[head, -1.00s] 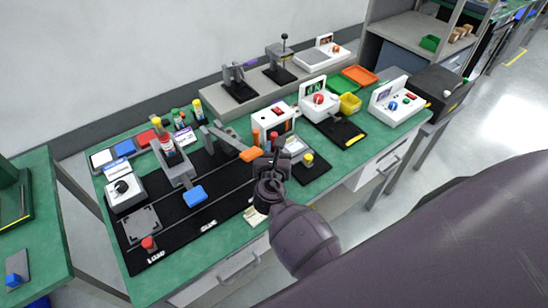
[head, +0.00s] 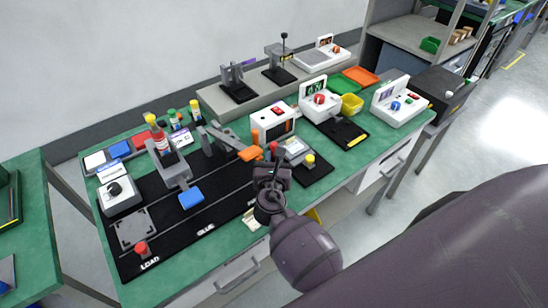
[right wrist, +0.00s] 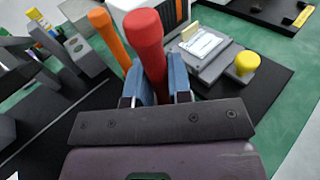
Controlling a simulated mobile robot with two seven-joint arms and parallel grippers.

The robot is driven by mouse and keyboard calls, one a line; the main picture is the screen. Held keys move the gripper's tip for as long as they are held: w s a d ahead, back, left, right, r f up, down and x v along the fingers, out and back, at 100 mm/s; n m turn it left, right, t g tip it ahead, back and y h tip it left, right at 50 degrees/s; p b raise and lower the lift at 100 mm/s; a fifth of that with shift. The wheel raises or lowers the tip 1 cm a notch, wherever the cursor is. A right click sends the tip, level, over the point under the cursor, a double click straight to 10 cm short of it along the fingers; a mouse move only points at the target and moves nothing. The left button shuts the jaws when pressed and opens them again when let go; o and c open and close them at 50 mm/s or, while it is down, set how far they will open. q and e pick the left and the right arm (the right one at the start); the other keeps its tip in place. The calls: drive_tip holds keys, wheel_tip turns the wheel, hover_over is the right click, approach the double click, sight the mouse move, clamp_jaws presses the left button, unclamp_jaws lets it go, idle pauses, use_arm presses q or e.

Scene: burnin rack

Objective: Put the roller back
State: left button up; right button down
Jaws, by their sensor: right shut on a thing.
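My right gripper (head: 272,168) is above the front part of the bench, right of the black fixture strip. In the right wrist view its blue fingers (right wrist: 160,82) are shut on a red handle (right wrist: 147,40), which I take to be the roller. The red handle stands upright between the fingers and its top also shows in the head view (head: 273,147). Its lower end is hidden by the gripper. My left gripper is not in view.
An orange handle (right wrist: 106,32) is close left of the held one. A grey device with a yellow knob (right wrist: 246,62) stands to its right on a black mat. A white box (head: 273,121) is behind. Green bench top shows along the front edge.

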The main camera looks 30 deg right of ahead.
drive_tip(key=shift+f, duration=0.2)
drive_tip(key=c, duration=1)
unclamp_jaws()
drive_tip(key=shift+c, duration=0.2)
drive_tip(key=shift+r, duration=0.1)
drive_tip(key=shift+r, duration=0.25)
drive_tip(key=v, duration=1.2)
drive_tip(key=shift+r, duration=0.3)
drive_tip(key=shift+d, duration=0.1)
